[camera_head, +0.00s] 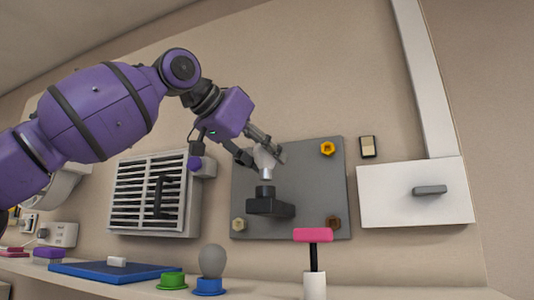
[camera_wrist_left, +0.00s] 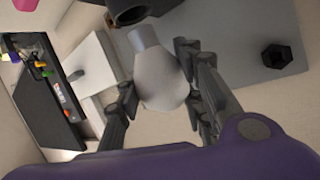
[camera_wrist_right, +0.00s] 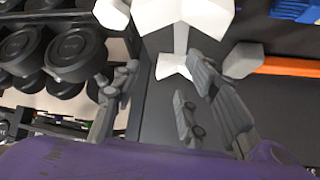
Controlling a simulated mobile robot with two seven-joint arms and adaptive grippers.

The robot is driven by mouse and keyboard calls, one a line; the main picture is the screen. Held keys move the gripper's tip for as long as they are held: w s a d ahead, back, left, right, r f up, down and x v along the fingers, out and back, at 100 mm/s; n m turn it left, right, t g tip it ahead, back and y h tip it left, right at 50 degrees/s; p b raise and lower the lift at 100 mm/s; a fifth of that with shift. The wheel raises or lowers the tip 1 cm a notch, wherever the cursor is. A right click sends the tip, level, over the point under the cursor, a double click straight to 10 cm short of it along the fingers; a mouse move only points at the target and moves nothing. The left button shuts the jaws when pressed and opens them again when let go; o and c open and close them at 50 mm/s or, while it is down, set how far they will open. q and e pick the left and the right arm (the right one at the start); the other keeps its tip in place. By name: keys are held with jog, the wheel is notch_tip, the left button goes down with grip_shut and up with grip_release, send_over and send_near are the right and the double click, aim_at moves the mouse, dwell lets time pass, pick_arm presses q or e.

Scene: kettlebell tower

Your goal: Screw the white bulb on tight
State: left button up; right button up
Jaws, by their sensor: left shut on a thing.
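The white bulb (camera_head: 265,158) is between the fingers of my left gripper (camera_head: 259,156), which is shut on it. In the left wrist view the rounded glass of the bulb (camera_wrist_left: 161,82) sits between the two fingers, with its narrower grey base pointing toward the dark socket (camera_wrist_left: 130,10). In the head view the bulb is just above the black socket (camera_head: 265,191) on its wall bracket. I cannot tell whether base and socket touch. My right gripper (camera_wrist_right: 165,98) shows only in its wrist view, with fingers apart and nothing clearly between them.
A grey wall panel (camera_head: 305,190) with several hex bolts carries the socket. A louvred vent (camera_head: 130,195) is to its left and a white panel (camera_head: 390,195) to its right. The shelf below holds a grey bulb (camera_head: 212,260) on a blue base and a pink-topped tool (camera_head: 313,236).

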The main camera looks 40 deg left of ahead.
aim_at(261, 165)
pick_arm(q)
jog(key=shift+f, duration=1.7)
jog(key=o, duration=1.2)
jog(key=shift+f, duration=0.1)
jog(key=shift+s, duration=0.15)
jog(key=shift+v, duration=2.4)
jog(key=shift+s, duration=0.1)
jog(key=v, duration=1.2)
